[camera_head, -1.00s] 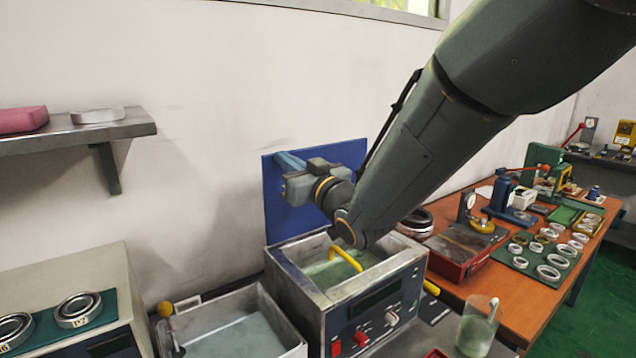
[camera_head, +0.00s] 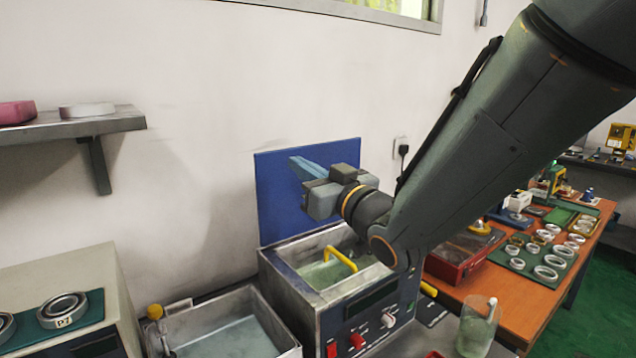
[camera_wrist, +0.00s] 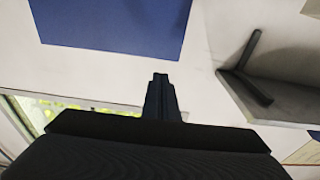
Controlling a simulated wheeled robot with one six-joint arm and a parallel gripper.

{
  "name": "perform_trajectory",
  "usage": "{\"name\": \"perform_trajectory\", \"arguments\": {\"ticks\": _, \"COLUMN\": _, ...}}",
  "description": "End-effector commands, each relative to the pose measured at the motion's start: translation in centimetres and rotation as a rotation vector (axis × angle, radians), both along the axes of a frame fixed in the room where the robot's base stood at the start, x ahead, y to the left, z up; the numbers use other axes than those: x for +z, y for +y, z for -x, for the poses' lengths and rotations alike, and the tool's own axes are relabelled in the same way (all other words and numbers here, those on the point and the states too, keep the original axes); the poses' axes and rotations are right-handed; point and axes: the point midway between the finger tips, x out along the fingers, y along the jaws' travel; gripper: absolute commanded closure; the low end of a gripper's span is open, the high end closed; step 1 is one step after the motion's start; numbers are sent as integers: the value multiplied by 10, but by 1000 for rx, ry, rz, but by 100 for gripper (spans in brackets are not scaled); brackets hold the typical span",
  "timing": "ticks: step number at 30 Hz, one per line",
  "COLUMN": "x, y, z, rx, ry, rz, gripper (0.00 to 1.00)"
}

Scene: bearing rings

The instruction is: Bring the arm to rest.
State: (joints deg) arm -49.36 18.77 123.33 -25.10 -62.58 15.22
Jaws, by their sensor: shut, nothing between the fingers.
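My gripper (camera_head: 296,163) is at the end of my arm, in the air in front of the blue panel, above the metal tank (camera_head: 290,283) with the yellow handle. Its fingers point to the upper left in the head view. In the wrist view my gripper (camera_wrist: 160,78) shows its two fingers closed together with nothing between them. My arm comes down from the upper right of the head view and hides part of the wall and the bench behind it.
The blue panel (camera_head: 264,205) stands upright behind the tank. A wall shelf (camera_head: 70,128) is at the left. A metal basin (camera_head: 185,318) sits left of the tank. An orange bench (camera_head: 540,290) with several rings is at the right. The wall between shelf and panel is bare.

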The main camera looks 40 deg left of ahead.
Motion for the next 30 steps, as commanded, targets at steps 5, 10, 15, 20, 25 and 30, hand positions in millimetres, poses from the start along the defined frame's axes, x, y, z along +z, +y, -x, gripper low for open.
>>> {"name": "perform_trajectory", "arguments": {"ticks": 5, "x": -1, "y": -30, "z": 10, "rx": 0, "ry": -1, "rz": -3, "gripper": 100}}
{"name": "perform_trajectory", "arguments": {"ticks": 10, "x": 0, "y": -46, "z": 16, "rx": 2, "ry": -1, "rz": -2, "gripper": 100}}
{"name": "perform_trajectory", "arguments": {"ticks": 15, "x": 0, "y": -53, "z": 18, "rx": 0, "ry": 1, "rz": -1, "gripper": 100}}
{"name": "perform_trajectory", "arguments": {"ticks": 20, "x": -1, "y": -54, "z": 17, "rx": -3, "ry": 2, "rz": 1, "gripper": 100}}
{"name": "perform_trajectory", "arguments": {"ticks": 25, "x": -21, "y": -78, "z": -15, "rx": -94, "ry": 32, "rz": 74, "gripper": 100}}
{"name": "perform_trajectory", "arguments": {"ticks": 30, "x": -74, "y": -148, "z": -78, "rx": -301, "ry": 132, "rz": 251, "gripper": 100}}
